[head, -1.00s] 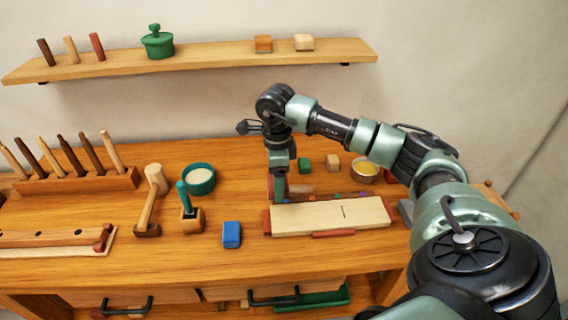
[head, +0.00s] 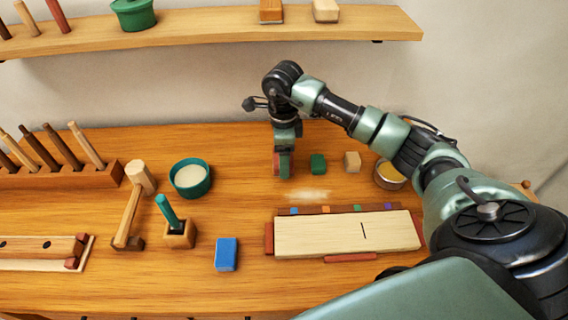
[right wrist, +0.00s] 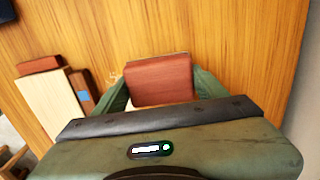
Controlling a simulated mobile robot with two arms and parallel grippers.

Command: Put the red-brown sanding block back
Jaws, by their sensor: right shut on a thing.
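The red-brown sanding block (right wrist: 160,80) is between the two fingers of my right gripper (right wrist: 160,92) in the right wrist view. The gripper is shut on it. In the head view the right gripper (head: 283,165) points down over the back of the bench, and the block (head: 276,163) shows partly beside the finger. I cannot tell whether the block touches the bench top. A green block (head: 318,164) and a tan block (head: 352,161) stand in a row to its right. My left gripper is not in view.
A pale board (head: 345,235) with red-brown end pieces lies in front, with a pale dusty patch (head: 306,195) behind it. A yellow-filled bowl (head: 390,176) stands right, a teal bowl (head: 191,180) left. A blue block (head: 226,254) lies nearer. A shelf (head: 200,44) hangs above.

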